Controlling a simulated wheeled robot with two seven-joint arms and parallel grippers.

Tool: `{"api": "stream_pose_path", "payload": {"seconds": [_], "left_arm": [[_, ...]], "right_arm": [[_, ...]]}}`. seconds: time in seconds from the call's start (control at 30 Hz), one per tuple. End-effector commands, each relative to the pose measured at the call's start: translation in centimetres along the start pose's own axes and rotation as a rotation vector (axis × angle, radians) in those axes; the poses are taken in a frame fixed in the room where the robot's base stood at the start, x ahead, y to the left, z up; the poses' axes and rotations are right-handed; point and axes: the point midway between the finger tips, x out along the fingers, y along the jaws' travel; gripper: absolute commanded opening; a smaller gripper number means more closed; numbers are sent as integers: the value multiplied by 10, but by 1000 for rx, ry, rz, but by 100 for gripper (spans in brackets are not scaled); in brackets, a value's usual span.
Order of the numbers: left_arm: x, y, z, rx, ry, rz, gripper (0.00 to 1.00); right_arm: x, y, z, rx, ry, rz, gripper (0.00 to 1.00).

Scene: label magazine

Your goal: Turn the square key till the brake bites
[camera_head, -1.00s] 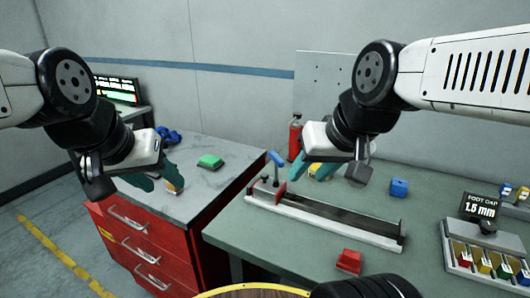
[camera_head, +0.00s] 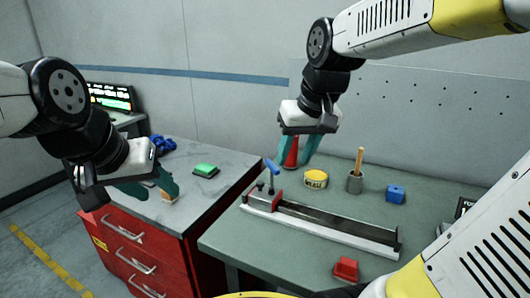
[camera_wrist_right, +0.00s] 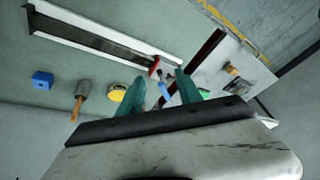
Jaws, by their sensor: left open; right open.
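The label magazine, a long dark channel with a pale front rail (camera_head: 322,232), lies on the green bench. At its left end sits a red block (camera_head: 263,200) with an upright blue handle (camera_head: 272,168); I cannot tell if this is the square key. My right gripper (camera_head: 302,158) is open and empty, pointing down above the bench, behind and right of the handle. In the right wrist view, the blue handle (camera_wrist_right: 164,88) shows between the open fingers (camera_wrist_right: 160,82), apart from them. My left gripper (camera_head: 156,193) is open over the grey-topped red cabinet, by a tan piece (camera_head: 168,197).
A red block (camera_head: 346,268) lies in front. My right arm hides the bench's right end.

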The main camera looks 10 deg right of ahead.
Motion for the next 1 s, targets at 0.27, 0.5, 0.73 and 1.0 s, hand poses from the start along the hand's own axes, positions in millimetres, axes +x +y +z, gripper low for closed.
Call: {"api": "stream_pose_path", "payload": {"seconds": [0.27,0.5,0.73,1.0], "left_arm": [[0,0,0,0,0,0,47],[0,0,0,0,0,0,47],[0,0,0,0,0,0,47],[0,0,0,0,0,0,47]], "right_arm": [[61,3,-80,-82,-224,39,42],[109,3,-114,-125,-343,60,42],[126,4,-118,-134,-371,65,42],[162,8,-103,-133,-372,65,42]]}}
